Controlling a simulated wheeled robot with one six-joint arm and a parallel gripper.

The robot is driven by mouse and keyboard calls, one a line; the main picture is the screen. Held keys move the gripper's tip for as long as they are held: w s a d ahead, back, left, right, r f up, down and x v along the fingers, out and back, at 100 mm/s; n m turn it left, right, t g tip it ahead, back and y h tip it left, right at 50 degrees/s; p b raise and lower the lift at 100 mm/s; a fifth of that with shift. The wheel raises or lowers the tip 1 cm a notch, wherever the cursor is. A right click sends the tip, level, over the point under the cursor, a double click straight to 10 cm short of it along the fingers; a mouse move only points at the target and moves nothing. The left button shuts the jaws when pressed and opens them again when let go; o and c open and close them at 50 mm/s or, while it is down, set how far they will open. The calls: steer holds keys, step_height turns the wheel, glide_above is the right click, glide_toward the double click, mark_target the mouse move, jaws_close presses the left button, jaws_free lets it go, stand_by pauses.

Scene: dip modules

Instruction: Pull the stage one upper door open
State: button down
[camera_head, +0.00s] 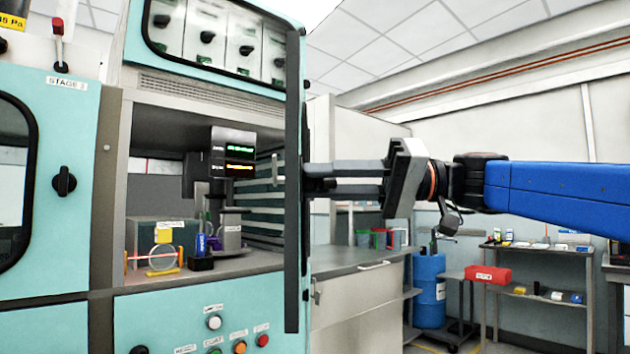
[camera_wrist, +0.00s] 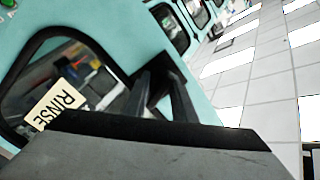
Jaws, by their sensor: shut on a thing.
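The teal cabinet's upper door (camera_head: 292,210) stands swung out and shows nearly edge-on as a tall dark strip in the head view. The bay behind it is open to view. In the wrist view, a teal door panel (camera_wrist: 125,30) with a dark window fills the left side. My gripper (camera_head: 318,176) reaches in from the right and is shut at the door's right-hand face. It appears to hold the door handle, which is mostly hidden by the fingers. In the wrist view, the fingers (camera_wrist: 160,88) meet at the panel near a RINSE label (camera_wrist: 57,104).
Inside the bay are a small lit display (camera_head: 233,153) and a ring-shaped fixture (camera_head: 164,257). Buttons (camera_head: 214,323) line the panel below. A grey counter (camera_head: 350,262), a blue drum (camera_head: 428,285) and a shelf rack (camera_head: 535,300) stand behind, to the right.

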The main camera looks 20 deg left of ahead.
steer(key=w+d+n+g+h, duration=0.2)
steer(key=w+d+g, duration=0.2)
steer(key=d, duration=0.6)
steer(key=shift+w+n, duration=0.4)
steer(key=shift+w, duration=0.65)
steer(key=c, duration=1.5)
jaws_free()
steer(key=shift+o, duration=0.2)
steer(key=v, duration=0.7)
steer(key=shift+d, duration=0.15)
steer(key=shift+w+f, duration=0.1)
